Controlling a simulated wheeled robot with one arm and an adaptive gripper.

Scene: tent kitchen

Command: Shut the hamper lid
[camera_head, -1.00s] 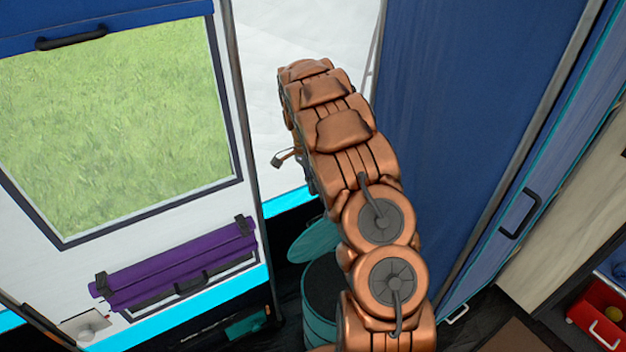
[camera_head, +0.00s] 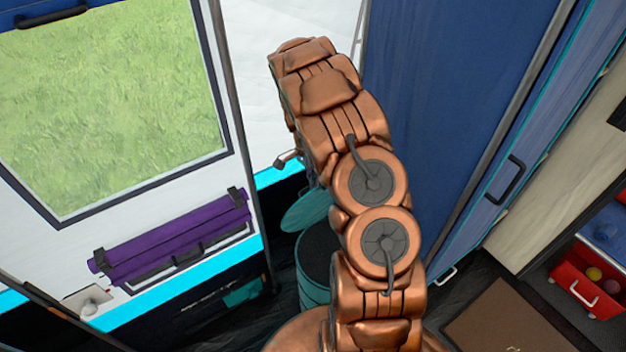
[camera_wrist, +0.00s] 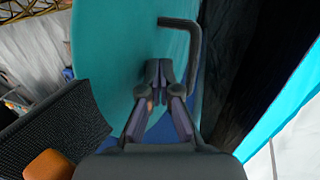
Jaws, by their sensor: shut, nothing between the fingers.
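The teal hamper (camera_head: 312,290) stands on the dark floor beyond my arm, and its dark inside shows. Its round teal lid (camera_head: 306,210) is raised and tilted open behind the rim. In the wrist view the lid (camera_wrist: 115,50) fills the upper middle, with a grey bent handle (camera_wrist: 188,35) near its right edge. My gripper (camera_wrist: 158,75) is shut and empty, in front of the lid and just left of the handle. Whether it touches the lid cannot be told. In the head view my arm hides most of the gripper and part of the hamper.
A white tent wall with a grass-filled window (camera_head: 100,100) and a purple roll (camera_head: 170,240) is at the left. A tall blue door (camera_head: 440,120) is close at the right. A red drawer (camera_head: 588,285) with balls and a brown mat (camera_head: 505,320) lie at lower right.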

